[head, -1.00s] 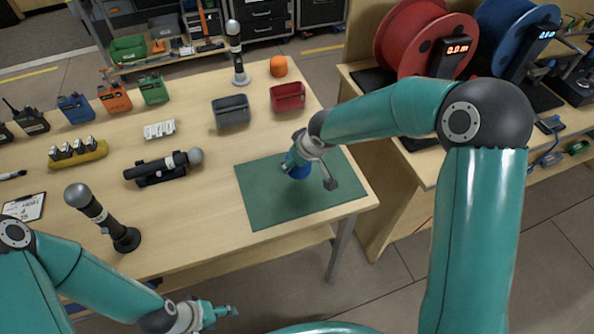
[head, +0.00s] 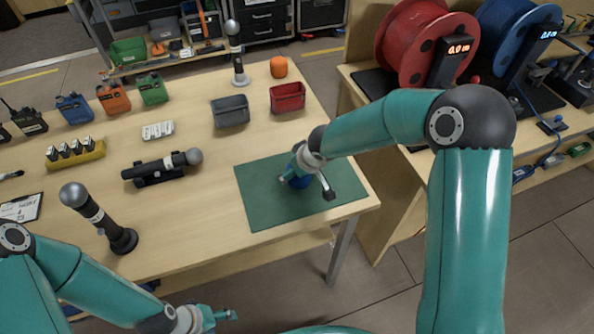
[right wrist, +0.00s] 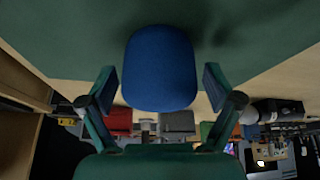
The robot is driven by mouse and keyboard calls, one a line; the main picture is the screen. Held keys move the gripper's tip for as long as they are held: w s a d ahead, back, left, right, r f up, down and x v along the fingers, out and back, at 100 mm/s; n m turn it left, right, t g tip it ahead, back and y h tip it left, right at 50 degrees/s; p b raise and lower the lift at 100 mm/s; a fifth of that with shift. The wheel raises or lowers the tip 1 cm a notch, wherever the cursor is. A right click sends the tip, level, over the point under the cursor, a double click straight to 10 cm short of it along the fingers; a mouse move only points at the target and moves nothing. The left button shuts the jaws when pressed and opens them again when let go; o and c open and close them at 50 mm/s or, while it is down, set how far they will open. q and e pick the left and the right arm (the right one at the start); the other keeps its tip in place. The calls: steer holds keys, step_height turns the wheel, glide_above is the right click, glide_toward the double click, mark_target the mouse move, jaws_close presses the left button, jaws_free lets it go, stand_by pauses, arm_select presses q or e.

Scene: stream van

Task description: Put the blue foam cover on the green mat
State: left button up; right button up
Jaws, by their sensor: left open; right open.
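The blue foam cover (head: 299,182) is over the green mat (head: 262,205) and appears to rest on it, partly hidden by my right gripper (head: 306,188). In the right wrist view the rounded blue cover (right wrist: 160,68) lies between the two fingers of my right gripper (right wrist: 160,92). The fingers are spread, with a gap on each side of the cover. The exact contact between cover and mat is hard to see. My left gripper (head: 223,316) is open and empty, low in front of the table's near edge.
An orange foam cover (head: 278,67), a red bin (head: 287,97) and a grey bin (head: 230,111) stand behind the mat. A microphone (head: 160,168) lies in a cradle to the left; another microphone (head: 97,215) stands upright. The mat's front and right areas are clear.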

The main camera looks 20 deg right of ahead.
steer(key=v, duration=1.2)
steer(key=shift+p, duration=0.35)
